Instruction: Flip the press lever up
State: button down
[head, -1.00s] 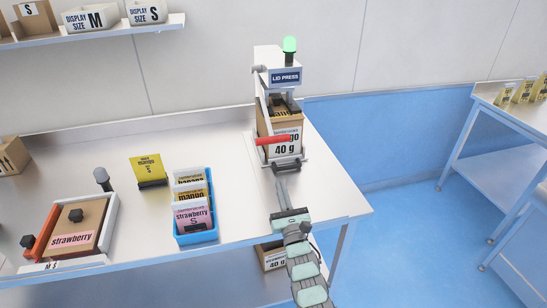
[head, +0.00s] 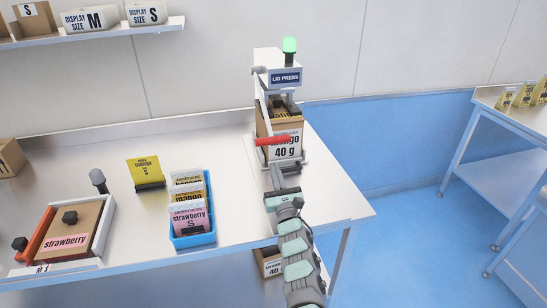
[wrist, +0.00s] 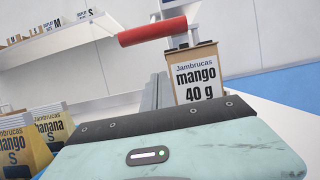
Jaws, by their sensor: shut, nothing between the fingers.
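The lid press (head: 285,78) stands at the back right of the bench with a green lamp on top. Its lever is down, with the red handle (head: 272,141) lying across the front of a mango 40 g box (head: 287,143) in the press. In the wrist view the red handle (wrist: 152,32) is above and ahead of the fingers, with the mango box (wrist: 196,73) beyond. My gripper (head: 275,172) is shut and empty, just below the handle and in front of the box. The head view does not clearly show whether its fingertips touch anything.
A blue bin (head: 193,239) of snack pouches, a yellow mango pouch (head: 145,170) and a strawberry box (head: 72,235) in a tray are on the bench to the left. Bare bench lies between bin and press. Another bench (head: 514,115) stands at right.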

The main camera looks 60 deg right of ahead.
jog(key=shift+w+d+r, duration=0.25)
jog(key=shift+r, duration=0.55)
jog(key=shift+w+d+r, duration=0.25)
jog(key=shift+r, duration=0.55)
jog(key=shift+w+d+r, duration=0.25)
jog(key=shift+r, duration=0.55)
jog(key=shift+a+r, duration=0.1)
